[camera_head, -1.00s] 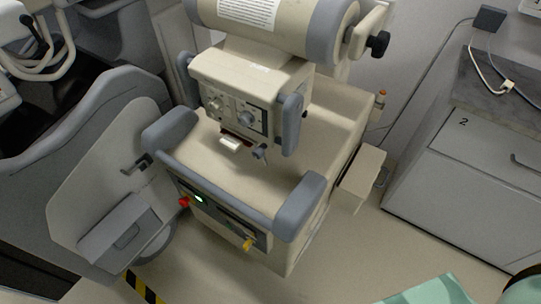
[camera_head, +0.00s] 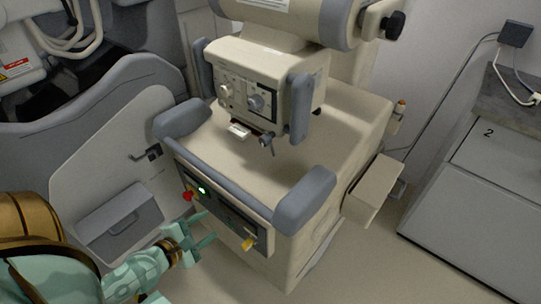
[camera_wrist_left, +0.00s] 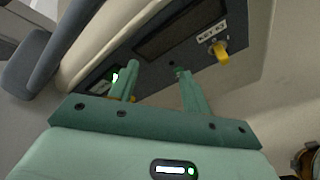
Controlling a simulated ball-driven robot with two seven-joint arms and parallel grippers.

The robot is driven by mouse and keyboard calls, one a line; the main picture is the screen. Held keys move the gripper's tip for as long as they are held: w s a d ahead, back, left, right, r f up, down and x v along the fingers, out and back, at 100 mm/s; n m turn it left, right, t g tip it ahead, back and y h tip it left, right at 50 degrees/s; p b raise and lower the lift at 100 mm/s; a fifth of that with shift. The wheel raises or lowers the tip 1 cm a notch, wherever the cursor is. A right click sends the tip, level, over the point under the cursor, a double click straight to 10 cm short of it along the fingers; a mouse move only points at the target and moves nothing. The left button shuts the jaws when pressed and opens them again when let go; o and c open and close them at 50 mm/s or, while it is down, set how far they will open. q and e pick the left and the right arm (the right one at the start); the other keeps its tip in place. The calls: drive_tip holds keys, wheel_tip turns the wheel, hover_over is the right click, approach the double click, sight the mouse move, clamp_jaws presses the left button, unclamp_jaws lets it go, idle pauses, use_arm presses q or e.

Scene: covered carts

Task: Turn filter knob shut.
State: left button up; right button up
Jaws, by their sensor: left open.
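A cream cart with a control panel (camera_head: 222,212) on its front stands in the middle of the head view. The panel carries a red knob (camera_head: 188,196), a green light (camera_head: 202,190) and a yellow knob (camera_head: 249,244); the yellow knob also shows in the wrist view (camera_wrist_left: 221,52). The raised unit has round dials (camera_head: 256,102). I cannot tell which one is the filter knob. My left gripper (camera_head: 208,228) is open and empty in front of the panel, between the red and yellow knobs. Its fingers point at the panel in the wrist view (camera_wrist_left: 156,70). My right gripper is out of view.
Grey padded handles (camera_head: 305,200) edge the cart top, and a small dark lever (camera_head: 267,139) hangs below the raised unit. A grey cart cover (camera_head: 110,105) is close on the left. A box (camera_head: 373,188) juts from the cart's right side. Floor is clear at front right.

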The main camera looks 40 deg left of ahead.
sight(262, 143)
use_arm(q)
drive_tip(key=w+d+r+n+t+h+b, duration=0.1)
drive_tip(key=w+d+r+n+t, duration=0.1)
drive_tip(key=r+n, duration=0.5)
drive_tip(key=w+d+r+n+t+h+b, duration=0.1)
drive_tip(key=w+d+r+n+t, duration=0.15)
drive_tip(key=r, duration=0.85)
drive_tip(key=shift+n, duration=0.35)
drive_tip(key=w+p, duration=0.7)
drive_tip(key=w, duration=0.8)
drive_tip(key=shift+d, duration=0.1)
drive_tip(key=shift+w+f, duration=0.1)
drive_tip(key=shift+w, duration=0.45)
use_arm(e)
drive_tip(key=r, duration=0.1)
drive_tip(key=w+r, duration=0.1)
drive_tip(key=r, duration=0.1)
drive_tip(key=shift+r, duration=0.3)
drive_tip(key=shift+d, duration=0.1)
use_arm(q)
drive_tip(key=c, duration=1)
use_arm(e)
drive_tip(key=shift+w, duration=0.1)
